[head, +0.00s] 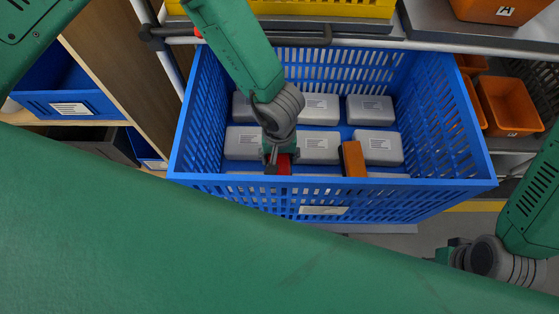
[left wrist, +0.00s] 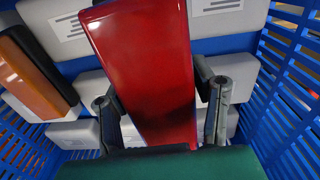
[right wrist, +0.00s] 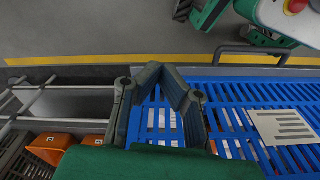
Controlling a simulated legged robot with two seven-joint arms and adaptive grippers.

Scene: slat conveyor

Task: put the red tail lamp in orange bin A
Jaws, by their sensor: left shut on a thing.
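The red tail lamp (head: 283,164) is held by my left gripper (head: 280,150) low over the front part of a blue slatted crate (head: 430,188). In the left wrist view, the glossy red lamp (left wrist: 148,70) stands out between the two fingers of the left gripper (left wrist: 160,108). Whether it touches the crate's contents is unclear. An orange bin (head: 500,10) with an "A" label stands on a grey shelf at the top right. My right gripper (head: 452,250) is outside the crate; in the right wrist view its fingers (right wrist: 161,70) converge and appear empty.
Several grey labelled boxes (head: 374,146) fill the crate, with an orange lamp (head: 353,159) among them. More orange bins (head: 510,106) stand on a lower shelf at right. A blue bin (head: 68,104) is at left. The crate walls rise around my left gripper.

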